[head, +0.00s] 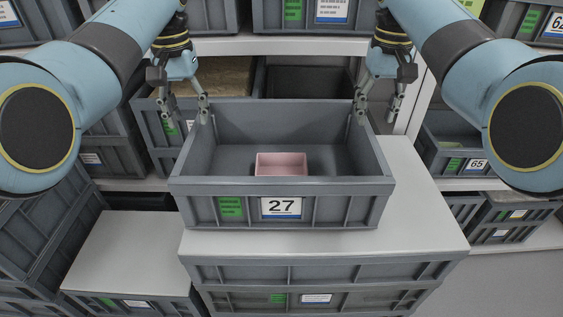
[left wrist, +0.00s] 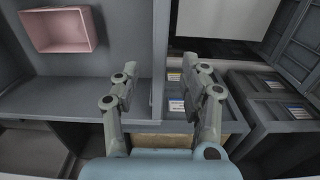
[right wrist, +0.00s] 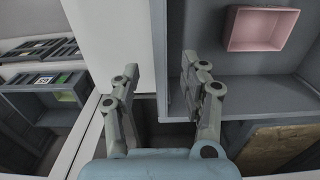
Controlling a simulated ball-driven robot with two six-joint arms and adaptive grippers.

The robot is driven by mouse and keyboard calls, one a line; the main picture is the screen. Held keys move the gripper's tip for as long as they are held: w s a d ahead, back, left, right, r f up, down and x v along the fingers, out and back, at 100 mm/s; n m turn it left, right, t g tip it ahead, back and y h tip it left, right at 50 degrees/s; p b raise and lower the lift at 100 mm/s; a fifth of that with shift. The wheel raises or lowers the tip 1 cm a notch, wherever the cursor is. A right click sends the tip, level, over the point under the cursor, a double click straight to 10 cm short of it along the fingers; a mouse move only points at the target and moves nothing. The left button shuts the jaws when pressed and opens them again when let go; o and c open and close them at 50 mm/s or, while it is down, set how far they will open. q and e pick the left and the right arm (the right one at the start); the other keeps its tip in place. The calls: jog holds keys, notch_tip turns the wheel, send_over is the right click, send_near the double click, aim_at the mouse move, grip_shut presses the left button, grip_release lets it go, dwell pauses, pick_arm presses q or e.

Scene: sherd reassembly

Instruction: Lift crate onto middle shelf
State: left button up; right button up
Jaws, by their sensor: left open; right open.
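The grey crate labelled 27 (head: 228,190) stands upright on a white-topped crate stack, with a pink box (head: 281,164) inside. My left gripper (head: 187,116) is open at the crate's far left corner. In the left wrist view its fingers (left wrist: 165,95) appear to lie either side of the crate's side wall (left wrist: 158,60). My right gripper (head: 377,116) is open at the far right corner. In the right wrist view its fingers (right wrist: 160,92) likewise appear either side of the wall (right wrist: 174,45). Contact cannot be told. Shelving stands behind; its upper visible board (head: 235,47) carries crates.
The white stack top (head: 420,215) is bare right of the crate. A lower white top (head: 125,250) is clear at left. Other grey crates, one labelled 65 (head: 455,150), fill shelves at right. More crates stand directly behind, and a crate stack (head: 45,235) at far left.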

aim_at(197, 150)
pick_arm(q)
notch_tip(197, 150, down, 10)
jog(key=shift+s+r, duration=0.1)
jog(key=shift+r, duration=0.05)
pick_arm(e)
notch_tip(197, 150, down, 10)
jog(key=shift+r, duration=0.15)
pick_arm(q)
grip_shut()
pick_arm(e)
grip_shut()
